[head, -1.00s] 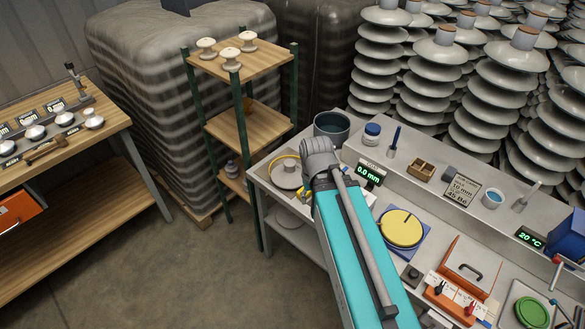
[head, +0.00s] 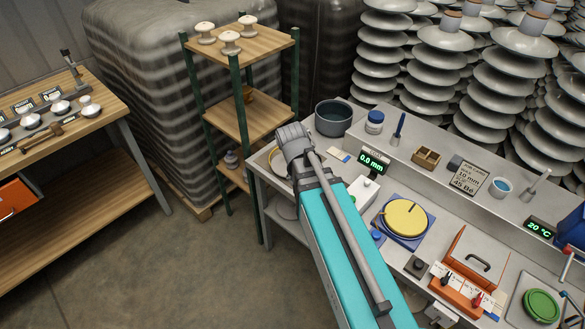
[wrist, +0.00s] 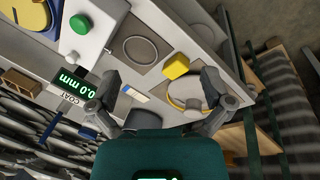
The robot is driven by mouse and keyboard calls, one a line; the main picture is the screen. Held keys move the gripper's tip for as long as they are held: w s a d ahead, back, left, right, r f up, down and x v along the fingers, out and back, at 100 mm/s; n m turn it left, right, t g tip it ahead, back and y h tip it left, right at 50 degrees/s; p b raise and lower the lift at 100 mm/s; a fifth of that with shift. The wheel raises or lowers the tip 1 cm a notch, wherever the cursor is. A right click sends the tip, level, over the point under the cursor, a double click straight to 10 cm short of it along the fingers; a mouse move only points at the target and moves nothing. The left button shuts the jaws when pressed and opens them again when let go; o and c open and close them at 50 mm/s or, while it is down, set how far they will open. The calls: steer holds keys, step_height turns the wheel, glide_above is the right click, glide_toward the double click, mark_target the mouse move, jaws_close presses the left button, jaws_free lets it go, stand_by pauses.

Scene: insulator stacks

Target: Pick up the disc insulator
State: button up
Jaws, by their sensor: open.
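A pale round disc with a yellow edge (wrist: 184,88) lies at the end of the bench, between my open fingers in the wrist view and partly covered by the right one. In the head view it shows only in part (head: 276,158), behind my gripper (head: 293,142). My gripper (wrist: 162,76) is open and empty, above the bench end. White capped insulators (head: 230,42) stand on the wooden rack's top shelf. Several more pale discs (head: 60,107) sit in a row on the left table. I cannot tell which one is the disc insulator.
A yellow block (wrist: 176,66) and a grey square with a ring (wrist: 140,51) lie near the disc. A dark pot (head: 333,118), a coat gauge (head: 374,161) and a yellow round plate (head: 405,218) are on the bench. The floor (head: 160,260) between the tables is clear.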

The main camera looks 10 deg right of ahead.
steer(key=w+a+f+m+t+h+b, duration=0.1)
steer(key=w+a+f+m+h+b, duration=0.1)
steer(key=w+f+m+h+b, duration=0.25)
steer(key=w+a+f+m+t+h+b, duration=0.1)
steer(key=w+a+f+b, duration=0.15)
steer(key=w+b, duration=0.35)
steer(key=m+t+h+b, duration=0.3)
steer(key=m+h+b, duration=0.15)
steer(key=b, duration=0.25)
glide_toward(280, 165)
step_height(280, 165, up, 4)
steer(key=d, duration=0.1)
steer(key=shift+d+r, duration=0.1)
steer(key=shift+d, duration=0.05)
steer(key=b+x, duration=0.3)
steer(key=x, duration=0.5)
steer(key=shift+w+d, duration=0.2)
steer(key=shift+b+x, duration=0.95)
steer(key=shift+x, duration=1.8)
steer(key=shift+w+a, duration=0.1)
steer(key=shift+w, duration=0.05)
